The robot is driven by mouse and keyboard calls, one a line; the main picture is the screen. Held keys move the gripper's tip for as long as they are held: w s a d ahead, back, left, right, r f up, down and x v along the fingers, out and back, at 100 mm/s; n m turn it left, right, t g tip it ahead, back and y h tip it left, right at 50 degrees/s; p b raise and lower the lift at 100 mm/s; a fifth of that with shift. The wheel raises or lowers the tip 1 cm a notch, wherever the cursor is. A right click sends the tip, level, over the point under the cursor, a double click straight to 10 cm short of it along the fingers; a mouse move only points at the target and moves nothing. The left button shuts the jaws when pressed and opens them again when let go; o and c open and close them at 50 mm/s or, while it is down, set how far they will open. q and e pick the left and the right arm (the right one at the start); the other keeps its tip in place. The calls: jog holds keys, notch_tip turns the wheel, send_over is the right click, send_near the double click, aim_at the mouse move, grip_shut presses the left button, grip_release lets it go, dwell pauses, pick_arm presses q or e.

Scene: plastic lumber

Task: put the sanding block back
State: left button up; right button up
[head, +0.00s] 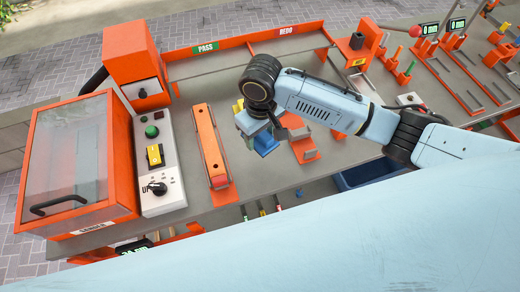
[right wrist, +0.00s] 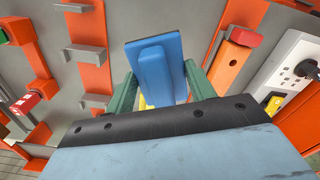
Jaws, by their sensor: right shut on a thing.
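The blue sanding block (right wrist: 155,68), a flat plate with a raised grip, is between the green fingers of my right gripper (right wrist: 160,84). The gripper is shut on it. In the head view the block (head: 266,146) shows partly below my right gripper (head: 252,127), above the grey bench; the wrist hides the rest. Whether the block touches the bench is hard to tell. An orange bracket with grey ledges (head: 303,148) is just right of the block. It also shows in the right wrist view (right wrist: 87,50), left of the block. My left gripper is not in view.
A long orange bar (head: 211,147) lies left of the gripper. Beyond it stand a control panel (head: 155,157) and an orange sander box with a clear lid (head: 70,155). Trays labelled PASS and REDO (head: 205,48) line the back. A dark blue bin (head: 365,172) is at the front edge.

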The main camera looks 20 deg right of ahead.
aim_at(261, 158)
notch_tip(261, 158, down, 9)
jog(key=shift+f+b, duration=0.15)
jog(key=shift+b, duration=0.35)
jog(key=shift+f, duration=0.1)
jog(key=o, duration=1)
jog(key=shift+c, duration=0.2)
notch_tip(261, 158, up, 12)
jog(key=shift+r+p, duration=0.15)
jog(key=shift+p, duration=0.55)
